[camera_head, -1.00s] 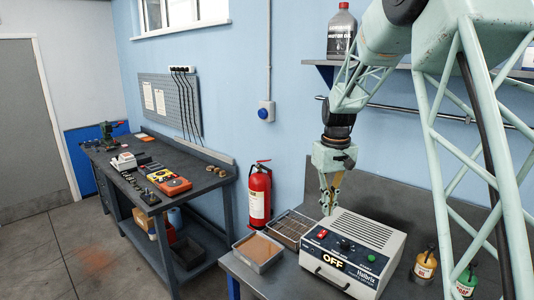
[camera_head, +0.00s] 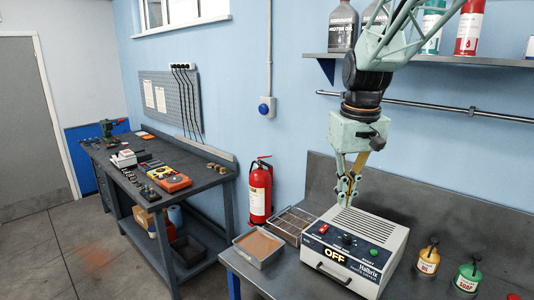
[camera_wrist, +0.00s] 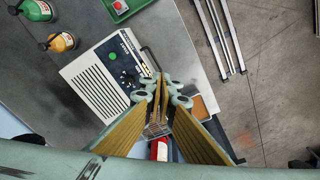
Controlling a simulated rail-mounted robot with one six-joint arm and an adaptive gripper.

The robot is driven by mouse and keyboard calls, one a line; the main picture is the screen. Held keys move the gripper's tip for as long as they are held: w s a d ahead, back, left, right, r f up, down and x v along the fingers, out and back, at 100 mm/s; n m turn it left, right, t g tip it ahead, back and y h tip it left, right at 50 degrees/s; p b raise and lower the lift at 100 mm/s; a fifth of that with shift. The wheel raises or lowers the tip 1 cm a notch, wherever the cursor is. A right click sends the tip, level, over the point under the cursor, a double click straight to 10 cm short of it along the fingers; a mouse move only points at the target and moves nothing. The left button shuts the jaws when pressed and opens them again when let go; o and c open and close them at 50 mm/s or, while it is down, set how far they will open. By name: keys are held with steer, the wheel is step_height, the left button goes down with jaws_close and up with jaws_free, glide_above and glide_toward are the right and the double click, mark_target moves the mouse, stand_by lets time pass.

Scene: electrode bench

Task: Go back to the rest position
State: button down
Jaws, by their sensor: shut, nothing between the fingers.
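My gripper (camera_head: 346,203) is shut and empty. In the head view it points down just above and behind the vented top of a white and dark bench device (camera_head: 357,250), whose front display reads OFF. In the wrist view the gripper (camera_wrist: 158,78) shows its fingertips together over the edge of the same device (camera_wrist: 108,75). My gripper hides a small part of the device and of the wall behind it.
A tray of brown material (camera_head: 258,246) and a wire-divided tray (camera_head: 294,224) stand left of the device. A yellow bottle (camera_head: 427,262) and a green bottle (camera_head: 467,276) stand to its right. A shelf (camera_head: 440,60) with bottles is above. A red extinguisher (camera_head: 259,192) hangs behind.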

steer(key=s+f+m+t+b, duration=0.2)
steer(key=s+b, duration=0.5)
steer(key=s, duration=3.2)
steer(key=shift+f, duration=0.35)
